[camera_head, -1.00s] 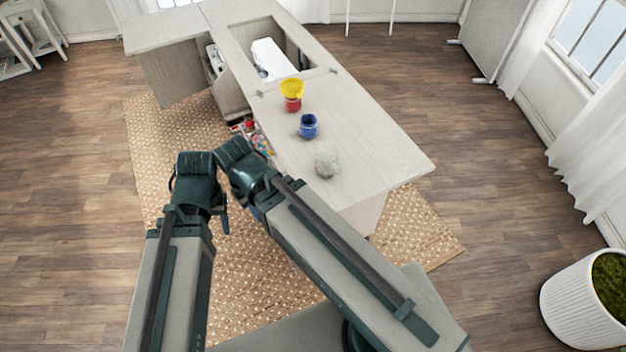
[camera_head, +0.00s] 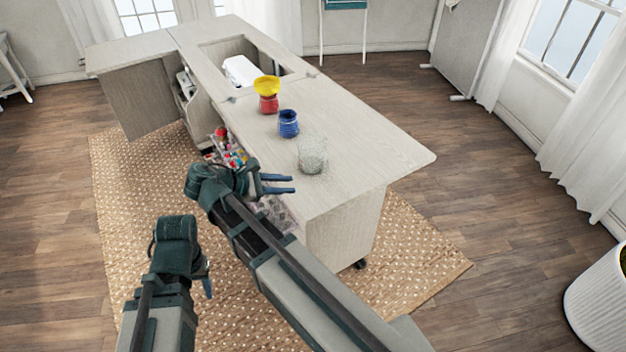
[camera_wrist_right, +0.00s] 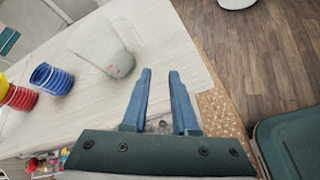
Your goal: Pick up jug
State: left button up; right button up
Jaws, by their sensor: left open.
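Three kinds of vessel stand on the cabinet top (camera_head: 350,150). I cannot tell which is the jug. My right gripper (camera_head: 293,184) is open and empty at the cabinet's near left edge. In the right wrist view its fingers (camera_wrist_right: 164,82) are apart, with the translucent vessel (camera_wrist_right: 102,48) ahead to the left. My left gripper (camera_head: 207,287) is open, low over the rug.
A white sewing machine (camera_head: 240,71) sits in the cabinet's opening. Small coloured items (camera_head: 228,150) fill a shelf on the cabinet's left side. A patterned rug (camera_head: 130,205) lies underneath. A white planter (camera_head: 600,300) stands at the right. The cabinet top's right part is bare.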

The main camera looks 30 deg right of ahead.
aim_at(314, 156)
jog(key=w+d+f+n+h+b, duration=0.1)
jog(key=h+b, duration=0.1)
jog(key=b, duration=0.1)
jog(key=w+d+f+n+h+b, duration=0.1)
jog(key=w+b, duration=0.1)
jog(key=b, duration=0.2)
jog(key=w+d+f+n+g+h+b, duration=0.1)
jog(key=f+h+b, duration=0.1)
jog(key=b, duration=0.2)
jog(key=shift+w+d+n+h, duration=0.2)
jog(key=shift+n+h, duration=0.1)
jog(key=shift+n, duration=0.1)
jog(key=shift+r+b, duration=0.2)
jog(key=shift+b, duration=0.2)
jog(key=shift+d+r, duration=0.1)
jog(key=shift+d, duration=0.15)
jog(key=d, duration=0.8)
jog(key=shift+s+d, duration=0.1)
jog(key=shift+d, duration=0.15)
jog(key=d, duration=0.5)
jog(key=shift+s, duration=0.2)
grip_shut()
